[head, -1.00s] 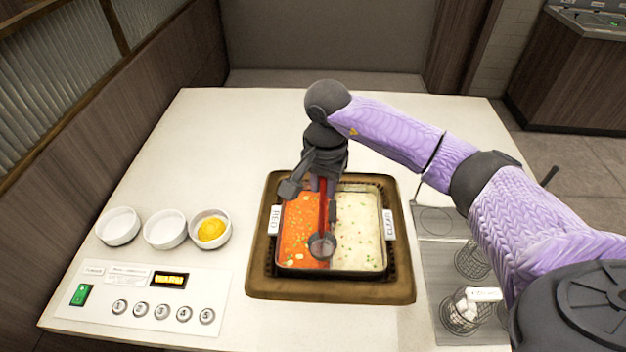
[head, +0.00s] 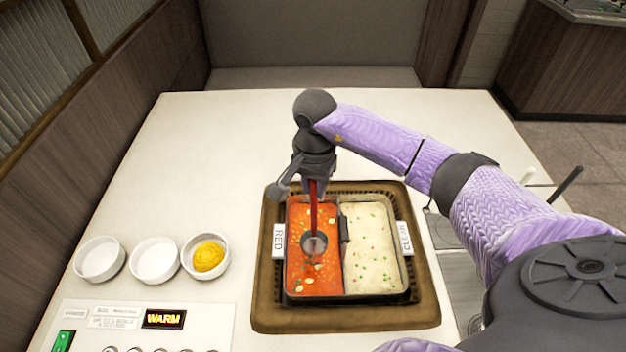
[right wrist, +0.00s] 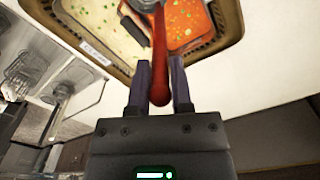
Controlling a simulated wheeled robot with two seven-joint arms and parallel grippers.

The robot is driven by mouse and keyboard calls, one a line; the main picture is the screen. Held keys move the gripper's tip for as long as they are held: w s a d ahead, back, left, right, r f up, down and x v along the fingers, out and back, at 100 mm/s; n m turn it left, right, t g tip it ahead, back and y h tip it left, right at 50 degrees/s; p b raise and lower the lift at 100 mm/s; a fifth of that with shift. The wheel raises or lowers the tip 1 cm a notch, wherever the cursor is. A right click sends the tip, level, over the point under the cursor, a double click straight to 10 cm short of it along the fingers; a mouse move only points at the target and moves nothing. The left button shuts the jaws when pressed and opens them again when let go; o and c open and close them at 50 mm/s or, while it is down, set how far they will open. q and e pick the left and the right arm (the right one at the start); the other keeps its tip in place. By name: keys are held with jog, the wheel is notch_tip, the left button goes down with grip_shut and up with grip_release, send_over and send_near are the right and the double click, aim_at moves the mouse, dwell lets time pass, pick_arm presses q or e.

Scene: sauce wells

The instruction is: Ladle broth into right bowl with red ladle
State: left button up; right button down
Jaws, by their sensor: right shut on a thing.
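My right gripper (head: 315,184) is shut on the handle of the red ladle (head: 313,207), above the pot. The ladle's grey bowl (head: 314,243) is over or in the red broth (head: 312,275) in the left half of the divided pot; I cannot tell how deep. The right wrist view shows the red handle (right wrist: 160,60) between my fingers. The right half holds pale broth (head: 370,250) with green bits. Three white bowls stand left of the pot: the right bowl (head: 221,244) holds something yellow, while the middle bowl (head: 154,260) and left bowl (head: 99,259) look empty. My left gripper is not in view.
The pot sits in a brown surround (head: 345,320) with RED and CLEAR labels. A control panel (head: 130,325) reading WARM is at front left. A dark handle lies at the pot's divider (head: 344,232). The table's back left is clear.

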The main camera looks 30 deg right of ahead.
aim_at(314, 225)
notch_tip(314, 225, down, 10)
jog(key=b, duration=0.8)
notch_tip(314, 225, down, 4)
jog(key=b, duration=0.3)
jog(key=shift+f, duration=0.2)
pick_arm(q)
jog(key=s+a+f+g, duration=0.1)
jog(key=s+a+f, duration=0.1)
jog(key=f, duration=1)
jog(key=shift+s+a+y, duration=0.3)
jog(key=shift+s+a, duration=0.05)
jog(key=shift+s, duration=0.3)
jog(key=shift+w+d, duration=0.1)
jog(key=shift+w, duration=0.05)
